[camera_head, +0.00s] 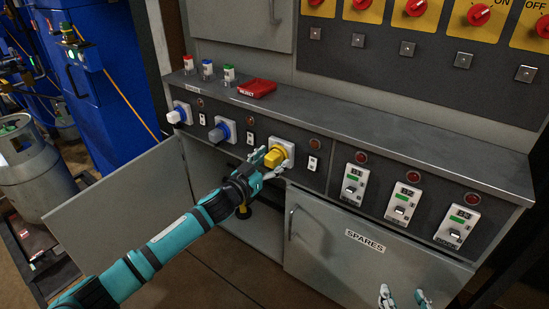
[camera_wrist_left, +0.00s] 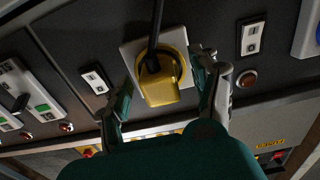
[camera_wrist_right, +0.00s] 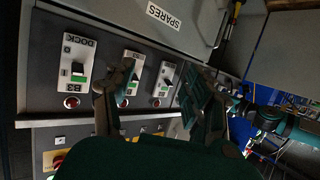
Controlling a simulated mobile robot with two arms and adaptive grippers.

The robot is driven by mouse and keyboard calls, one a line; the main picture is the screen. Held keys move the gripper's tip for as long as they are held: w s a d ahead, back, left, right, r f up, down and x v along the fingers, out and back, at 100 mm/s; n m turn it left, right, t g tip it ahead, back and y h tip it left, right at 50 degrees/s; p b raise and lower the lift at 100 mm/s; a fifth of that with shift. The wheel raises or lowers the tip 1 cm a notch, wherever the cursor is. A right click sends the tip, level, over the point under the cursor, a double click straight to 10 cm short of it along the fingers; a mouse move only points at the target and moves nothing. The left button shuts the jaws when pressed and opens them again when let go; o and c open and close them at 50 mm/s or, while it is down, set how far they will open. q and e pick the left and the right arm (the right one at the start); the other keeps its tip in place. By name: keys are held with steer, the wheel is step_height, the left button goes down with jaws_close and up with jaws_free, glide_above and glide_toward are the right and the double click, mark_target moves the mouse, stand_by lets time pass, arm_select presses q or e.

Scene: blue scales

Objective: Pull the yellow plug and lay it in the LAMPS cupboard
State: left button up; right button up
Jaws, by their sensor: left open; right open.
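The yellow plug (camera_head: 273,158) sits in the rightmost of three sockets on the grey cabinet front. In the left wrist view the plug (camera_wrist_left: 160,88) has a black cord running from it. My left gripper (camera_head: 265,166) is open, with its fingers on either side of the plug; I cannot tell whether they touch it. Below the sockets a cupboard stands open, its grey door (camera_head: 120,205) swung out to the left; no LAMPS label is readable. The cupboard's inside is partly hidden by my left arm. My right gripper (camera_head: 404,298) is open and empty before the SPARES door.
The SPARES door (camera_head: 340,250) is right of the open cupboard. Two other plugs, white (camera_head: 178,115) and blue-grey (camera_head: 218,134), sit in sockets to the left. A red REJECT tray (camera_head: 257,88) lies on the ledge. Several breaker units line the right front. A gas cylinder (camera_head: 30,165) stands left.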

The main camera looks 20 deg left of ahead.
steer(key=shift+s+d+f, duration=0.1)
steer(key=shift+s+f, duration=0.1)
steer(key=shift+f, duration=0.05)
stand_by(0.7)
arm_select(q)
steer(key=shift+p, duration=0.3)
arm_select(e)
steer(key=shift+s+d+f+g+h, duration=0.2)
steer(key=shift+s+f+g, duration=0.2)
steer(key=shift+f, duration=0.15)
steer(key=shift+s+d+f+g+h, duration=0.15)
steer(key=shift+s+f+g, duration=0.1)
steer(key=shift+f+g, duration=0.2)
arm_select(q)
steer(key=shift+c, duration=0.4)
jaws_close()
arm_select(e)
steer(key=shift+w+r, duration=0.1)
steer(key=shift+r, duration=0.05)
arm_select(q)
steer(key=shift+r, duration=0.1)
